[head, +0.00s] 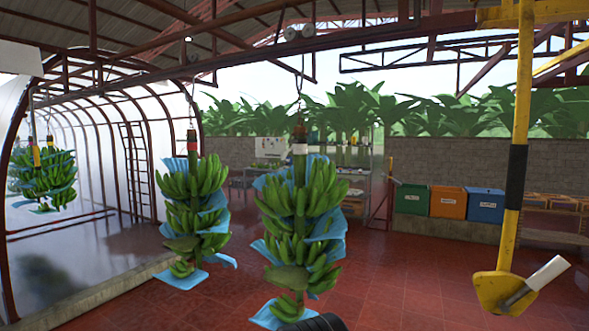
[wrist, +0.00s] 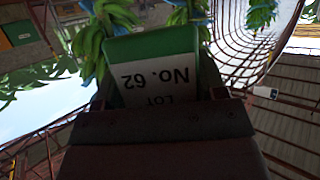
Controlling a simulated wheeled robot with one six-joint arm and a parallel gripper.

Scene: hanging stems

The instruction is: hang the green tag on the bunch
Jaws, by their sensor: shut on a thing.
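The green tag (wrist: 150,45) carries a white label reading "LOT No. 62", upside down in the wrist view. My gripper (wrist: 160,112) is shut on its lower edge. The gripper is not clearly visible in the head view.
More bunches (head: 45,178) hang at the far left. A yellow post (head: 520,130) with a black band hangs at the right. Green, orange and blue bins (head: 448,201) stand along the back wall. Red tiled floor (head: 400,290) lies open at the right.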

